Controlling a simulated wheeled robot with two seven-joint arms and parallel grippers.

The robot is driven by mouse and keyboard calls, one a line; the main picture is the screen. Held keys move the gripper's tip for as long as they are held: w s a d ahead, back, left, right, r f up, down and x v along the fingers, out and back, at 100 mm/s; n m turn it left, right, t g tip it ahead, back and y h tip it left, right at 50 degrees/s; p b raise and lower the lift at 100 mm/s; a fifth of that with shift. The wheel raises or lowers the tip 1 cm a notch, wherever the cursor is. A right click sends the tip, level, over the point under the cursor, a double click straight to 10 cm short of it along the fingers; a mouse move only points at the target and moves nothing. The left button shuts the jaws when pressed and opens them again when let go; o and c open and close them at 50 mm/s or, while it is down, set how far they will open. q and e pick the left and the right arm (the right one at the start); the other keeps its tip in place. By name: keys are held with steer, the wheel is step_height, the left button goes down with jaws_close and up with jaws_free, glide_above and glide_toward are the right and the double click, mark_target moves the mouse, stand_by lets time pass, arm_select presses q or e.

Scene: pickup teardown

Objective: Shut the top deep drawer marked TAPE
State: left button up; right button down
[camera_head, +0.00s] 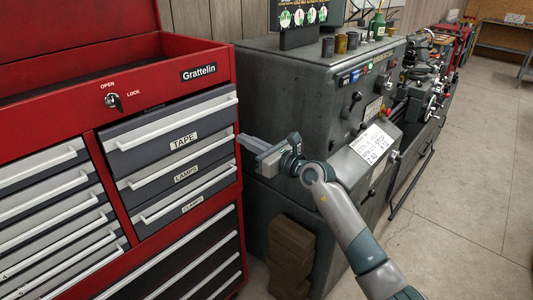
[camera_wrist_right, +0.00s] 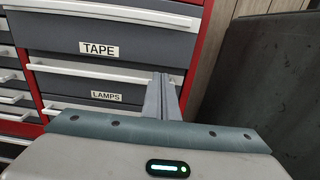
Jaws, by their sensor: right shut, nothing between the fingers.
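The TAPE drawer (camera_head: 178,137) is the top one in the right column of the red tool chest, grey with a light bar handle along its top. Its front stands out a little from the drawers under it, so it looks partly open. It also shows in the wrist view (camera_wrist_right: 100,41), overhanging the LAMPS drawer. My right gripper (camera_head: 247,143) is shut and empty, just right of the drawer fronts and apart from the TAPE front as far as I can tell. Its closed fingers (camera_wrist_right: 161,94) point toward the chest in the wrist view. My left gripper is not in view.
The LAMPS drawer (camera_head: 182,172) and another labelled drawer (camera_head: 190,205) sit below, looking shut. A lock with a key (camera_head: 114,101) is above. A grey machine (camera_head: 300,80) stands close on the right. Open floor (camera_head: 470,210) lies further right.

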steer(key=b+v, duration=0.1)
steer(key=v, duration=0.6)
steer(key=shift+s+d+b, duration=0.3)
steer(key=shift+b, duration=0.05)
steer(key=shift+r, duration=0.1)
